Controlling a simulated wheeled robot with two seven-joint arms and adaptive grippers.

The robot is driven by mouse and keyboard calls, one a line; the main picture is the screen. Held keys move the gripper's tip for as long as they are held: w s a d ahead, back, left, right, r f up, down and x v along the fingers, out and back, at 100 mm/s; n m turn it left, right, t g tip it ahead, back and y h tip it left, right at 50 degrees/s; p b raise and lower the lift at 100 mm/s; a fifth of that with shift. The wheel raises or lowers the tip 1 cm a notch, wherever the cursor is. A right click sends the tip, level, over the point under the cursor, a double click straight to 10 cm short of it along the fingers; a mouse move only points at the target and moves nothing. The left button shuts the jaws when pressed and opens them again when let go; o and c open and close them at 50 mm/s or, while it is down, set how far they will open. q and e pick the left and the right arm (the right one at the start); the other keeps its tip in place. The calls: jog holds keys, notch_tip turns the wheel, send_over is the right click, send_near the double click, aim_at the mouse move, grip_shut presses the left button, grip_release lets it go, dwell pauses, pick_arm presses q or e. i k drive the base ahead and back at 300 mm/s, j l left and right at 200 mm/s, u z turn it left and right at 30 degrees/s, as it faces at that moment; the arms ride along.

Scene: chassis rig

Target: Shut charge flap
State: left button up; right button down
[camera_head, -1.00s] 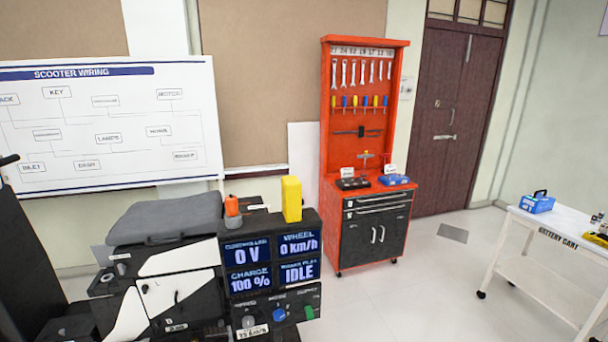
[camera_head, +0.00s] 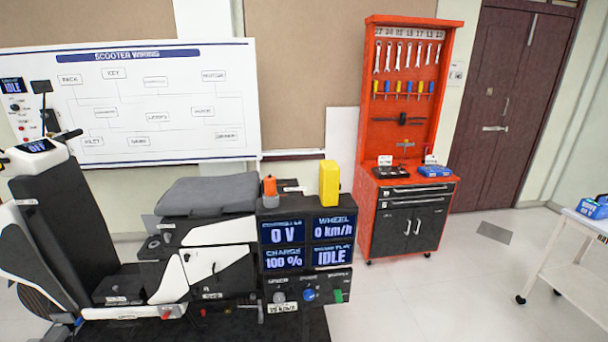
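The scooter (camera_head: 70,225) stands at the left, its handlebars at the far left and its grey seat (camera_head: 208,194) toward the middle. Its white side panel (camera_head: 205,265) below the seat has a small dark mark or catch on it. A small dark round part (camera_head: 153,243) shows at the front of the seat section. I cannot tell which of these is the charge flap, or whether the flap is open. Neither of my grippers is in view.
A black console (camera_head: 305,250) beside the scooter's rear reads 0 V, 0 km/h, charge 100 % and IDLE. A yellow block (camera_head: 329,183) stands on it. A red tool cabinet (camera_head: 411,200) and a white cart (camera_head: 575,247) are to the right.

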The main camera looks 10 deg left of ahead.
aim_at(151, 222)
jog(key=u, duration=1.45)
jog(key=i+j+u, duration=0.1)
jog(key=i+j, duration=0.3)
jog(key=i+j+u, duration=0.1)
jog(key=i+j, duration=0.2)
jog(key=i, duration=0.25)
jog(key=i+j+u, duration=0.1)
jog(key=i+j, duration=0.2)
jog(key=i, duration=0.15)
